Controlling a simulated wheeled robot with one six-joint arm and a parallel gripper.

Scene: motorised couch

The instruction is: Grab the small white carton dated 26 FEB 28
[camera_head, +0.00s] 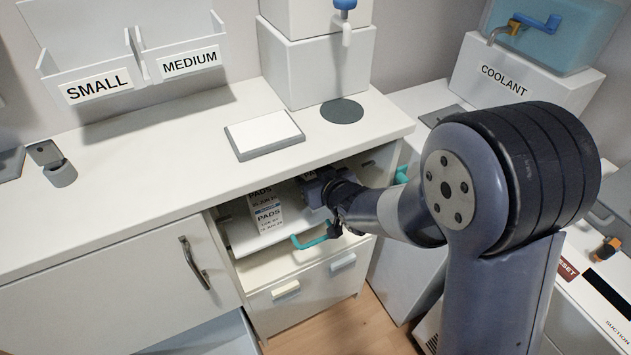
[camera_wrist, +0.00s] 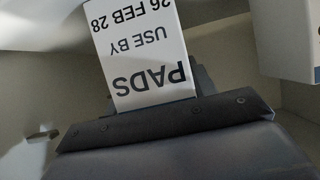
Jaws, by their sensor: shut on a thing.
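A small white carton (camera_wrist: 140,45) fills the upper middle of the wrist view. Its label reads, upside down, PADS, USE BY, 26 FEB 28. My gripper (camera_wrist: 155,98) is shut on this carton, with a dark finger showing at its right side. In the head view my gripper (camera_head: 318,190) reaches into the open compartment under the counter. I cannot make out the held carton there, as the gripper and arm cover that spot. Another white PADS carton (camera_head: 269,217) stands to the left of the gripper, with one more PADS carton (camera_head: 261,194) behind it.
The counter edge (camera_head: 375,143) lies just above my wrist. A teal handle (camera_head: 310,241) is close below my gripper. In the wrist view, part of another white box (camera_wrist: 290,40) shows at the right. Drawers (camera_head: 315,285) are below.

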